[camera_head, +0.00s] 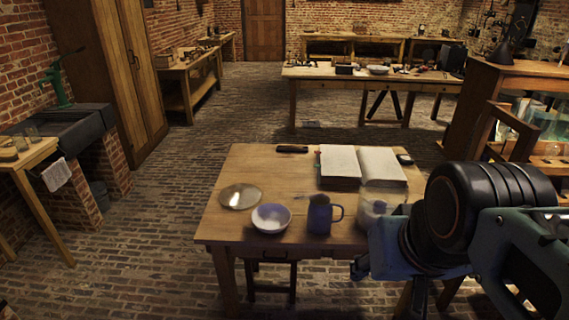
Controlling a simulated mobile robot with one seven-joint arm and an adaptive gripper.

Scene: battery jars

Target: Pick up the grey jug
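On the near wooden table (230,220), close to its front edge, stands an upright blue-grey jug (319,217) with a handle on its right. A pale, greyish vessel (371,209) stands to its right, partly hidden by my arm; its full shape cannot be made out. I cannot tell for certain which of the two is the grey jug. My gripper (360,268) is at the table's front right, to the right of the blue-grey jug and apart from it in the picture. Its fingers are mostly hidden, so its opening does not show.
A white bowl (271,217) stands left of the blue-grey jug, with a round plate or disc (240,196) behind it. An open book (362,165), a dark bar (291,149) and a small dark object (404,159) lie farther back. The table's left back area is clear.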

